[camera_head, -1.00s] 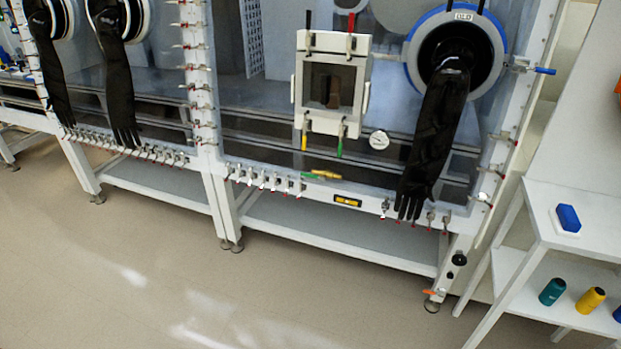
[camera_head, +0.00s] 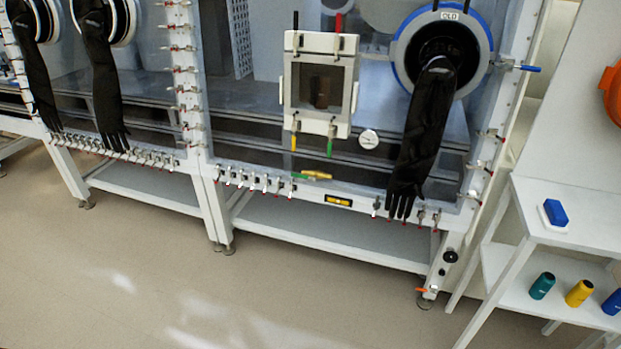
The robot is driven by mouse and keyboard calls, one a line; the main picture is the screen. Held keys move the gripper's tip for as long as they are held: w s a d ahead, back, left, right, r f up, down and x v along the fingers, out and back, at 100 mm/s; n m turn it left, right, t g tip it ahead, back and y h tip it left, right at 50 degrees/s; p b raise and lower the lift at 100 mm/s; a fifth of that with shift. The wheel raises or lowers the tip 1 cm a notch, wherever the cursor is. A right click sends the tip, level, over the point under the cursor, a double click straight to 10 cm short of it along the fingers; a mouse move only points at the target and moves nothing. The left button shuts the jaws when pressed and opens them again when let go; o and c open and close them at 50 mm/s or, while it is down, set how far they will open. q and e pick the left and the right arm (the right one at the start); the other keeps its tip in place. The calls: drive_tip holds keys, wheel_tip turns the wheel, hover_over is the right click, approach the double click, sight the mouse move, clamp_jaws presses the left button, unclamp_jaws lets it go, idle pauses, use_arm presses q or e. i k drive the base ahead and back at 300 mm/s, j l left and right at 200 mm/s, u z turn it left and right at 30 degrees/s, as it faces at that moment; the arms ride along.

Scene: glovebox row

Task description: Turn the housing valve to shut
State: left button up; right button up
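Several valve-like fittings show on the glovebox front, and I cannot tell which is the housing valve. A brass fitting with a green handle (camera_head: 314,175) lies along the lower rail, its handle roughly in line with the body. A small orange-handled fitting (camera_head: 427,290) sits low by the right leg, its handle about level. A blue-handled fitting (camera_head: 530,68) sticks out at the right frame post. Neither of my grippers is in view.
A black glove (camera_head: 422,140) hangs from the blue-ringed port. A small framed door (camera_head: 319,123) is beside it. A white shelf stand (camera_head: 580,225) at right holds a blue block (camera_head: 555,211) and bottles. An orange round thing (camera_head: 611,92) is cut off at the right edge. The floor (camera_head: 150,270) is clear.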

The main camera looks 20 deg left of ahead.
sight(303, 177)
drive_tip(key=i+j+z, duration=0.1)
drive_tip(key=z, duration=0.3)
drive_tip(key=j+z, duration=0.4)
drive_tip(key=i+j+z, duration=0.1)
drive_tip(key=z, duration=0.3)
drive_tip(key=j+z, duration=0.4)
drive_tip(key=l, duration=0.1)
